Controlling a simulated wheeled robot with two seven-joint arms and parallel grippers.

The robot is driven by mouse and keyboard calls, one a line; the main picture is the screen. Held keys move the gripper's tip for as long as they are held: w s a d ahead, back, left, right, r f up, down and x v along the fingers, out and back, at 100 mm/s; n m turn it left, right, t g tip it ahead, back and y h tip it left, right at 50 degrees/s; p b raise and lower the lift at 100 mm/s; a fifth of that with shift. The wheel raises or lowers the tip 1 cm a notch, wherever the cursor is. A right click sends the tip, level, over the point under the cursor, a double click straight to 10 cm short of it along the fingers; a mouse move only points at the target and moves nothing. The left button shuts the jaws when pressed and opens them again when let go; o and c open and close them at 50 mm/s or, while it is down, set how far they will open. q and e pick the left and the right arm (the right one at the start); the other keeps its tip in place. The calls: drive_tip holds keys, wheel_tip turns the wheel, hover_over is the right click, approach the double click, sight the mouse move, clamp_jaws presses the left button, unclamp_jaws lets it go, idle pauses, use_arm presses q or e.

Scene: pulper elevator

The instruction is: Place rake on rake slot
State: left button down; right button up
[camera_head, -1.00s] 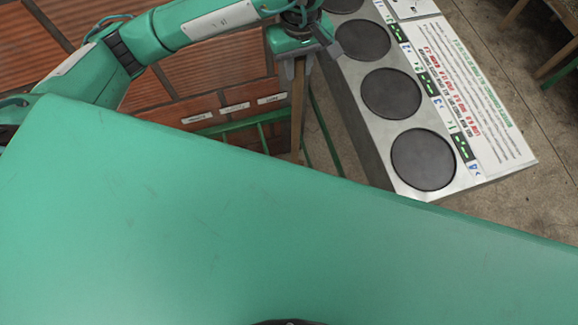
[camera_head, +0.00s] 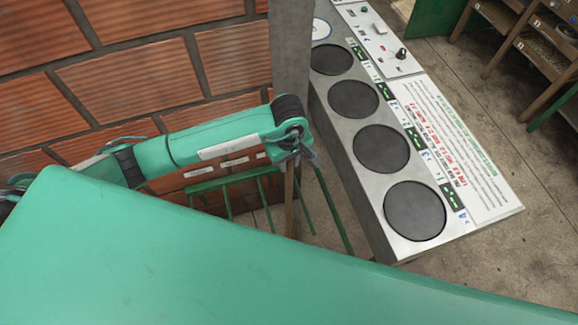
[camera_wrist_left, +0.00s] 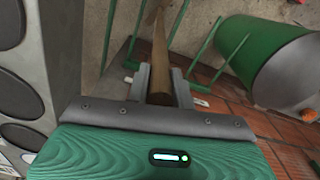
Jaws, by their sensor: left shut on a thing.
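My left gripper (camera_head: 291,160) is shut on the wooden handle of the rake (camera_head: 289,195), which hangs downward from the fingers. In the left wrist view the gripper (camera_wrist_left: 162,82) has its fingers on both sides of the brown handle (camera_wrist_left: 160,50); the rake's head is not clear. A green metal rack with upright bars (camera_head: 232,190) stands at the brick wall behind and beside the handle, with small white labels above it. I cannot tell whether the handle touches the rack. Green bars also show in the left wrist view (camera_wrist_left: 232,62). My right gripper is not in view.
A grey console (camera_head: 365,185) with several round black pads stands just right of the gripper. A grey post (camera_head: 290,50) rises behind it. A green drum (camera_wrist_left: 275,55) is in the left wrist view. Wooden shelves (camera_head: 535,45) are at the far right.

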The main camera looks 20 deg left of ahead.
sight(289, 171)
use_arm(q)
wheel_tip(289, 171, down, 4)
drive_tip(key=shift+f+p, duration=0.1)
drive_tip(key=shift+p, duration=0.6)
drive_tip(key=shift+f, duration=0.2)
drive_tip(key=shift+f, duration=0.15)
drive_tip(key=c, duration=1.2)
unclamp_jaws()
